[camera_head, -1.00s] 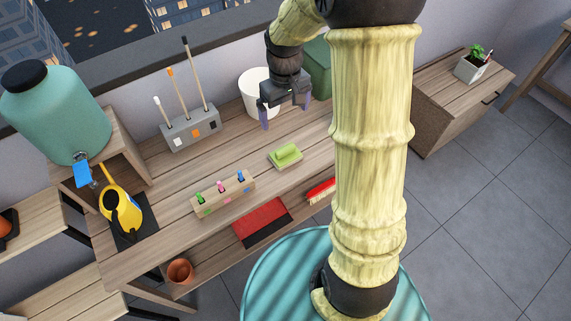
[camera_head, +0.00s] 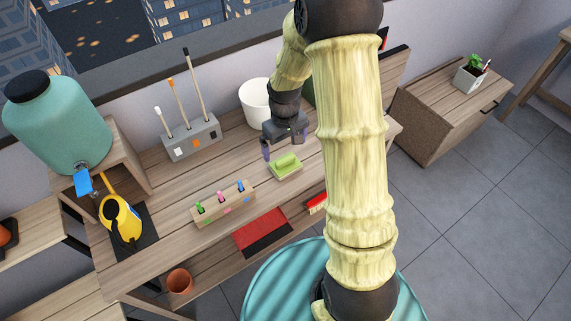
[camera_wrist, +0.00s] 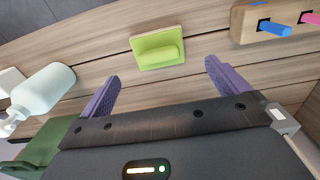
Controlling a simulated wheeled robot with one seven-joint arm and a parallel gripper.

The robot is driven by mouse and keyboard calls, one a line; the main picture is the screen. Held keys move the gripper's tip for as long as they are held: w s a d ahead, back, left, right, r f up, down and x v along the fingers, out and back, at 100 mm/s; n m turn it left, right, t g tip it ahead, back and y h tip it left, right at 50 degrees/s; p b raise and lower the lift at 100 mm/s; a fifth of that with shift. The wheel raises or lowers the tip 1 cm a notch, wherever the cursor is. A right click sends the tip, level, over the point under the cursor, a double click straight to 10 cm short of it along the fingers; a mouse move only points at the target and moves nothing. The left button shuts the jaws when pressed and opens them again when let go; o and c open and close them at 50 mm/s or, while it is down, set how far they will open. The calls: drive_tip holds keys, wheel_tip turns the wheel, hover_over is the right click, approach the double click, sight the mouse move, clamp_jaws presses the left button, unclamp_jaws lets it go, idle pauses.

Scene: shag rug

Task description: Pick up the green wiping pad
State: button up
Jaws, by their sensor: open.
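The green wiping pad (camera_head: 285,166) lies flat on the wooden table, a light green square with a raised grip on top. It also shows in the wrist view (camera_wrist: 157,48), ahead of the fingertips and roughly centred between them. My gripper (camera_head: 281,152) is open and empty, low over the table just behind the pad. In the wrist view its purple fingers (camera_wrist: 160,78) stand wide apart, and the pad is beyond them, not between them. I cannot tell the exact height of the fingertips above the table.
A wooden block with coloured pegs (camera_head: 225,203) stands left of the pad. A white bin (camera_head: 254,101) and a grey holder with upright tools (camera_head: 192,139) are behind. A white bottle (camera_wrist: 42,90) shows in the wrist view.

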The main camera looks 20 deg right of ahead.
sight(286, 159)
drive_tip(key=shift+f, duration=1.35)
drive_tip(key=shift+f, duration=0.15)
wheel_tip(286, 159, down, 5)
drive_tip(key=shift+w+d+p, duration=0.15)
drive_tip(key=shift+p, duration=0.3)
drive_tip(key=c, duration=0.9)
drive_tip(key=shift+c, duration=0.2)
